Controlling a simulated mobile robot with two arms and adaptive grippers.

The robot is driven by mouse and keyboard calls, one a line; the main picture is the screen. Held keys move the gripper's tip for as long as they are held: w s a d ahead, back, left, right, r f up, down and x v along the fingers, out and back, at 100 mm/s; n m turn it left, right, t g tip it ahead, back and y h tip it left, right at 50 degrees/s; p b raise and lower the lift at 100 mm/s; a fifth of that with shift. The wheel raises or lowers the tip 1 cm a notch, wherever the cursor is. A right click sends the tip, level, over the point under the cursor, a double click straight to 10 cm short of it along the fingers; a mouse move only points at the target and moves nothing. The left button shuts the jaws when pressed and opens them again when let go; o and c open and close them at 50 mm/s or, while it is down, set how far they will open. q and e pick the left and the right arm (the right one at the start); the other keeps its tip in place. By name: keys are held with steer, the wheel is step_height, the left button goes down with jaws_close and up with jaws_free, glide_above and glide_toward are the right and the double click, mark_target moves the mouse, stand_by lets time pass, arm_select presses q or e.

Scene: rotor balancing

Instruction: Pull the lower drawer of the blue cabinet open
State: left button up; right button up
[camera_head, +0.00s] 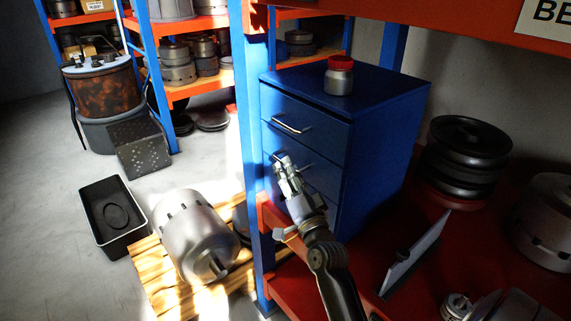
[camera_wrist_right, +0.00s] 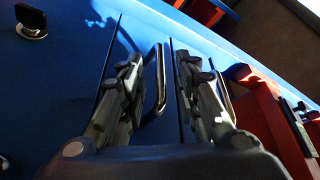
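The blue cabinet (camera_head: 390,140) stands on a red shelf, its drawer fronts facing left. The upper drawer's bar handle (camera_head: 292,126) is clear. The lower part of the front is partly hidden behind my right gripper (camera_head: 287,172). No drawer visibly stands out. In the right wrist view my right gripper (camera_wrist_right: 163,70) has its fingers apart, close to the drawer fronts. One bar handle (camera_wrist_right: 161,88) shows between the fingers, nearer the left one. Another handle (camera_wrist_right: 225,98) shows beyond the right finger. I cannot tell whether either finger touches a handle. My left gripper is not in view.
A red-lidded jar (camera_head: 339,76) stands on the cabinet. A blue rack post (camera_head: 257,170) rises just left of the drawer fronts. Dark stacked discs (camera_head: 465,150) and a tilted panel (camera_head: 415,255) are on the shelf at right. A metal rotor (camera_head: 195,235) lies on a pallet at left.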

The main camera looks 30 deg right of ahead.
steer(key=shift+x, duration=1.05)
jaws_close()
